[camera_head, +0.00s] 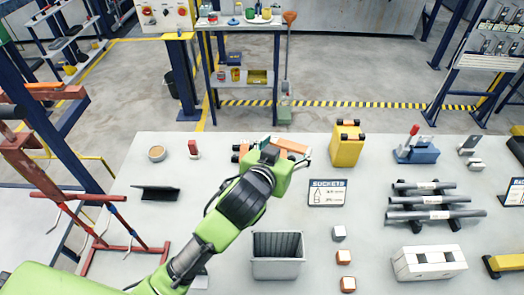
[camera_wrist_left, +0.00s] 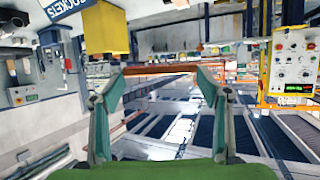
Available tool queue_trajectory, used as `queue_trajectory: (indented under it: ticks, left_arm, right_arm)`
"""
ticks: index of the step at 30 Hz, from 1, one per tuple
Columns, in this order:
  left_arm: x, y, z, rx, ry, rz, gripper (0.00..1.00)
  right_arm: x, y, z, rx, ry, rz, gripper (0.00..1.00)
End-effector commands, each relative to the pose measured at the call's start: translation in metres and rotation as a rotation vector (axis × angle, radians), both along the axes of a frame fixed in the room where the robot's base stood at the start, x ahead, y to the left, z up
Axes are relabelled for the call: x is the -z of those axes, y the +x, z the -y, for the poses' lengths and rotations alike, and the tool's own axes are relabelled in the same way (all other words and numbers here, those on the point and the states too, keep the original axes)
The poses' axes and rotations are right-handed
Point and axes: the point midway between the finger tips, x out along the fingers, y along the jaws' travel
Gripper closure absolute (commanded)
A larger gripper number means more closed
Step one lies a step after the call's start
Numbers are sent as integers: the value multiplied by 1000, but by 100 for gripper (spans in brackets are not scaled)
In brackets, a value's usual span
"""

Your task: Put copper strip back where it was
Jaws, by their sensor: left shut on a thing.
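My left gripper (camera_head: 272,155) reaches over the far middle of the white table. In the left wrist view its two green fingers (camera_wrist_left: 161,72) are shut on an orange copper strip (camera_wrist_left: 160,69), which lies across the fingertips. In the head view the copper strip (camera_head: 293,146) shows to the right of the gripper. An orange and black piece (camera_head: 242,151) shows just left of the gripper; the gripper hides where it joins anything. I cannot tell whether the strip touches what is below it. My right gripper is in neither view.
A yellow block (camera_head: 346,147) stands close right of the gripper, with a SOCKETS sign (camera_head: 327,193) in front. A grey bin (camera_head: 277,268) is nearer. Pipes on a black rack (camera_head: 433,214) lie right. A red rack (camera_head: 50,180) is left. Table space left of the arm is mostly free.

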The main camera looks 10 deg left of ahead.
Motion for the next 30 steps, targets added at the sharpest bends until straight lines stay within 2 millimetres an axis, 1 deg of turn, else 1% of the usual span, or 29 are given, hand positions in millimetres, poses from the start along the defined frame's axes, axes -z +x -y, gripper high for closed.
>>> queue_trajectory:
  ticks: [1,9,12,15,18,23,25,27,30]
  left_arm:
    - [0,9,-11,-5,6,2,65]
    - [29,58,-57,-6,6,2,65]
    - [53,68,-67,-4,4,-1,65]
    - [68,77,-74,-3,2,1,65]
    - [77,83,-79,-3,1,2,65]
    - [85,88,-83,-2,-1,4,65]
    - [91,91,-87,-3,1,2,65]
    - [101,90,-85,-2,0,-1,65]
    - [113,89,-85,-1,-1,0,65]
  right_arm:
    - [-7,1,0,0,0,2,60]
    - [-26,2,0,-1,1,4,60]
    - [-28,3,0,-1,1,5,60]
    - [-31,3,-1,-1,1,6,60]
    - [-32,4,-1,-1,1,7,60]
    - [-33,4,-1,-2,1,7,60]
    - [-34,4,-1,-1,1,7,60]
    - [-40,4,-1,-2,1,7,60]
    - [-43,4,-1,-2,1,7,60]
